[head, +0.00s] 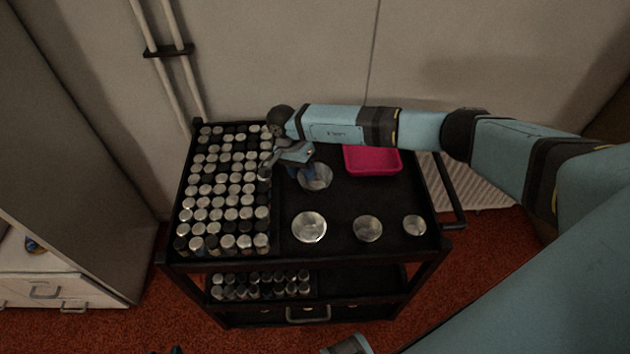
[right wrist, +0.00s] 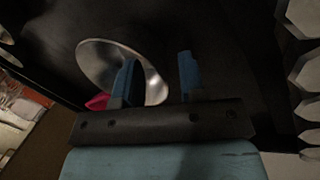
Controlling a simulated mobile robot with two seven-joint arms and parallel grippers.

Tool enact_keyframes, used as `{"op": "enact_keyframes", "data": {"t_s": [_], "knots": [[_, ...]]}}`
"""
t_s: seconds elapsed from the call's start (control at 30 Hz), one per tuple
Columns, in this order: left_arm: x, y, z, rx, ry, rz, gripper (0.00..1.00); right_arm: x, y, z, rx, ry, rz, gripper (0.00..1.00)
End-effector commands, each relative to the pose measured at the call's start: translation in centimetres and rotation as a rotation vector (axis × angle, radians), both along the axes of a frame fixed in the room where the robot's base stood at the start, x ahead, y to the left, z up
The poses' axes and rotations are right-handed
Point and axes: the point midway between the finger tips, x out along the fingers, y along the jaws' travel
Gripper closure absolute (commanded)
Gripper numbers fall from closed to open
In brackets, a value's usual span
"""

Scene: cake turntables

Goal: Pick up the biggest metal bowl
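Several round metal bowls stand on the black cart top. One bowl (head: 322,180) lies under my right gripper, partly hidden by it; it looks about as wide as the near bowl (head: 309,228) although it is farther away. Two smaller bowls (head: 368,229) (head: 414,225) stand to the right. My right gripper (head: 304,172) is open. In the right wrist view, its blue fingers (right wrist: 159,78) are apart, one over the bowl's (right wrist: 100,62) inside and one past its rim. Contact cannot be told. Only small dark and blue tips, perhaps my left gripper, show at the bottom edge.
A pink tray (head: 373,161) sits right of the far bowl. Rows of metal-topped jars (head: 225,190) fill the cart's left half, close to my right gripper. More jars (head: 258,286) stand on the lower shelf. Bare black top (head: 345,200) lies between the bowls.

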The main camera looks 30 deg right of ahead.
Motion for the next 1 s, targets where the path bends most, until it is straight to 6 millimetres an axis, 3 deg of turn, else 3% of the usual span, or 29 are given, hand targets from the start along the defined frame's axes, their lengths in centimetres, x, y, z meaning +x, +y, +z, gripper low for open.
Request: {"op": "enact_keyframes", "data": {"t_s": [0.1, 0.27, 0.73, 0.87, 1.0], "knots": [[0.0, -0.1, 0.0, -0.003, 0.0, 0.002, 0.57, 0.0, 0.0, 0.1, 0.001, -0.001, 0.0, 0.65], [0.0, -0.1, 0.0, -0.002, 0.0, 0.001, 0.57, 0.0, 0.0, 0.1, 0.0, 0.0, 0.0, 1.0], [-0.1, 0.4, -0.1, 0.013, 0.0, -0.009, 0.57, 0.1, 0.0, 0.7, 0.0, -0.001, 0.001, 1.0], [-0.1, 0.4, 0.0, 0.012, 0.0, -0.008, 0.57, 0.2, 0.0, 2.0, 0.0, -0.004, 0.0, 1.0], [-0.1, 0.3, 0.1, 0.008, 0.002, -0.005, 0.57, 0.2, 0.0, 4.7, 0.0, -0.005, 0.002, 1.0]]}}
